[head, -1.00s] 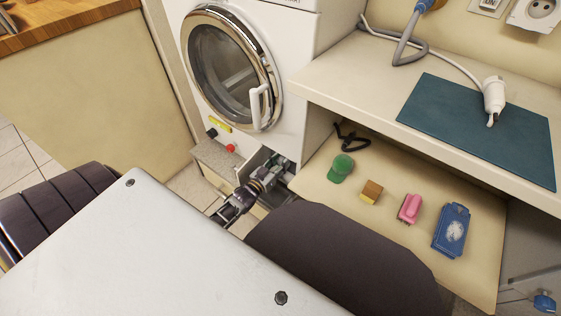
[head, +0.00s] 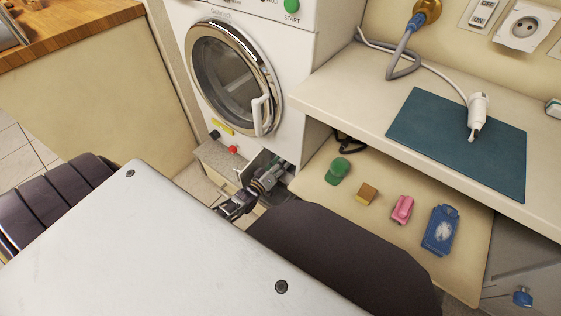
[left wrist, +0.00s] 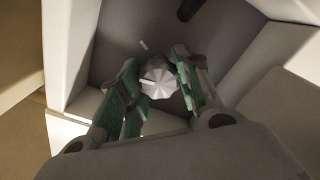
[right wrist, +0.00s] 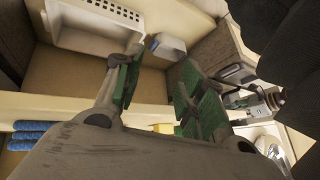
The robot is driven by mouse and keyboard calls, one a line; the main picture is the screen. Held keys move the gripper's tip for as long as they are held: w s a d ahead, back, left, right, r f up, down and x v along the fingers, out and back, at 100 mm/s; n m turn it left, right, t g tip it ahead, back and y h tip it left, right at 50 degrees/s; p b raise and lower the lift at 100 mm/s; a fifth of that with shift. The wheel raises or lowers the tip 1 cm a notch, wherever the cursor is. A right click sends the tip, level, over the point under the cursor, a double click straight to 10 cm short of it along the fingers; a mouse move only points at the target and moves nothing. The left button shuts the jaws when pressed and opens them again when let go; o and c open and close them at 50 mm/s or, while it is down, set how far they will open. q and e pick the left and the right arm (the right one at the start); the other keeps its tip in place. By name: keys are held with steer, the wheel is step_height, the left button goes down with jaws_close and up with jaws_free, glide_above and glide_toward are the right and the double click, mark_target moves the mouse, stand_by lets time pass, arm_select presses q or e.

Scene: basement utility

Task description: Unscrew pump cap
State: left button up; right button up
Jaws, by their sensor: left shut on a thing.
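The washing machine (head: 290,100) stands at the middle back, its round door shut. The pump cap (left wrist: 158,82) is a pale, ribbed round knob inside a dark recess low on the machine's front. My left gripper (left wrist: 160,85) has its green-padded fingers on both sides of the cap, shut on it. In the head view my left gripper (head: 275,172) reaches into the low opening and hides the cap. My right gripper (right wrist: 158,90) is open and empty, with a clear gap between its fingers; it does not show in the head view.
A low shelf (head: 330,195) at right holds a green item (head: 338,170), a sponge (head: 366,194), a pink brush (head: 402,209) and a blue pack (head: 440,230). The counter above carries a teal mat (head: 440,140) with a white hose end (head: 477,115).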

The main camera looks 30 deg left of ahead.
arm_select(q)
steer(key=n, duration=0.3)
steer(key=shift+n+p, duration=0.4)
steer(key=shift+a+n, duration=0.1)
steer(key=shift+n, duration=0.8)
steer(key=n, duration=0.2)
steer(key=shift+f+n, duration=0.1)
steer(key=shift+n, duration=0.3)
steer(key=shift+f+n, duration=0.1)
steer(key=shift+n, duration=1.1)
steer(key=shift+n+b, duration=0.3)
steer(key=shift+n, duration=0.9)
arm_select(e)
steer(key=shift+s+d, duration=0.1)
